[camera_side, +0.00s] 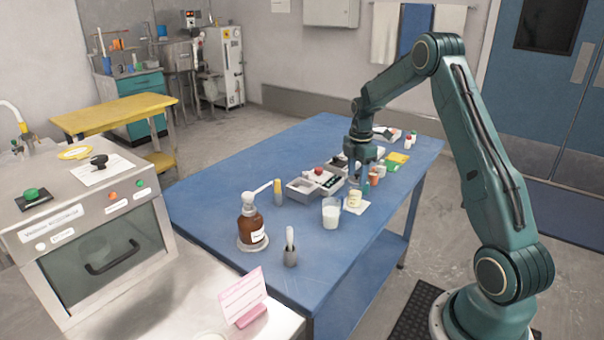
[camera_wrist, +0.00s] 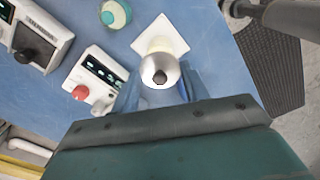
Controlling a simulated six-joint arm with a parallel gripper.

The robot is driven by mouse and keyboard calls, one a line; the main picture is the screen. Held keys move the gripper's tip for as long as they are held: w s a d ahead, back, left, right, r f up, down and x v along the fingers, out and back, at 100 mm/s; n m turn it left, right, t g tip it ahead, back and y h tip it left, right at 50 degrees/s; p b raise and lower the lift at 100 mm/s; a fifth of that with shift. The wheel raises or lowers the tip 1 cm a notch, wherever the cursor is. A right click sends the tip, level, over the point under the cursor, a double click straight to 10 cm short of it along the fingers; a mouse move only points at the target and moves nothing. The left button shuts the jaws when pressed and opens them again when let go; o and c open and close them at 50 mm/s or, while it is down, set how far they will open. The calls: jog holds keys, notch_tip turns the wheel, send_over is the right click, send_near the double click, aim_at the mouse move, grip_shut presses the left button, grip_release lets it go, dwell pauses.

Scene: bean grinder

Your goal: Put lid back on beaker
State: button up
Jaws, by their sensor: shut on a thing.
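My gripper (camera_side: 361,183) points down over the right part of the blue table. In the wrist view my gripper (camera_wrist: 160,88) is shut on a round silver piece with a dark centre, which looks like the lid (camera_wrist: 160,72). The lid is not clearly visible in the side view. A clear beaker (camera_side: 331,213) with white contents stands upright at the front, left of and nearer than my gripper. A small cream labelled jar (camera_side: 354,200) stands on a white square pad, just below my gripper. In the wrist view the cream jar (camera_wrist: 160,43) is partly hidden behind the lid.
A brown bottle (camera_side: 252,224) and a grey holder (camera_side: 290,254) stand left of the beaker. Grey boxes and a device with a red knob (camera_wrist: 81,92) lie close to my gripper. Small coloured items crowd behind it. The table's left part (camera_side: 225,180) is clear.

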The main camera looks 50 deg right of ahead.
jog(key=shift+f, duration=1.1)
jog(key=shift+f, duration=0.2)
dwell(1.5)
jog(key=o, duration=1.5)
jog(key=shift+r, duration=0.2)
jog(key=shift+r, duration=3.35)
grip_shut()
